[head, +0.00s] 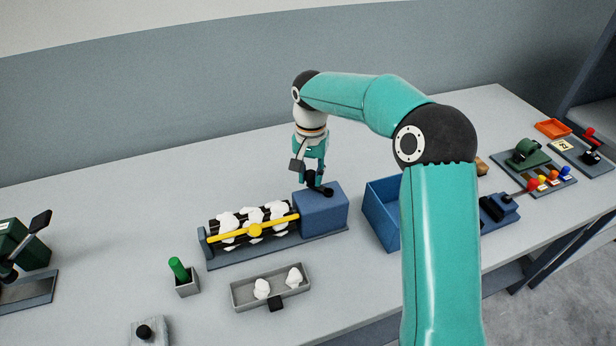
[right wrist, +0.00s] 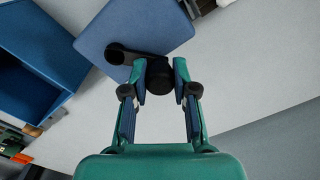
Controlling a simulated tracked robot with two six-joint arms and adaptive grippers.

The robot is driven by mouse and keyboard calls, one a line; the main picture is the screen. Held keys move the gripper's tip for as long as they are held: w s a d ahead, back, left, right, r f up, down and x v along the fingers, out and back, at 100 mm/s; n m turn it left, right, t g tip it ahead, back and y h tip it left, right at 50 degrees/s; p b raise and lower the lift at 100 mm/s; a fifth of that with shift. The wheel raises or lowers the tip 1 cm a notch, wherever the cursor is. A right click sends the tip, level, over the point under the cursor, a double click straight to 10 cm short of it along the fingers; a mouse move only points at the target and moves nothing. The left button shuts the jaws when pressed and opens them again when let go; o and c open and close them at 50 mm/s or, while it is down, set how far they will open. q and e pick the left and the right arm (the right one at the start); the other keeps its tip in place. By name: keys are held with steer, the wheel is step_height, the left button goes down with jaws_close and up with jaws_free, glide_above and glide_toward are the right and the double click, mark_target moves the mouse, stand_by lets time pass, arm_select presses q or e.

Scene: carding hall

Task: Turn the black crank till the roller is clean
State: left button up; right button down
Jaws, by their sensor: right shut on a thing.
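The carding machine has a dark roller (head: 229,239) with white fluff tufts (head: 228,221) still on it and a yellow bar (head: 272,226) across its front. A blue housing (head: 323,210) stands at its right end. The black crank (right wrist: 125,54) sits on top of this housing. My right gripper (head: 316,186) is over the housing; in the right wrist view its fingers are closed around the crank's round black knob (right wrist: 159,77). A grey tray (head: 240,297) in front of the machine holds two white tufts (head: 262,289). My left gripper is out of view.
A blue open bin (head: 372,212) stands right of the machine, partly behind my right arm. A small grey holder with a green stick (head: 178,269) stands at the front left. Devices with levers, coloured knobs and an orange tray (head: 553,128) are at the far right.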

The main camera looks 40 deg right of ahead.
mark_target(312, 171)
steer(key=shift+w+d+m, duration=0.25)
steer(key=shift+d+m, duration=0.05)
steer(key=shift+m, duration=0.6)
steer(key=c, duration=0.9)
jaws_free()
step_height(312, 171, up, 12)
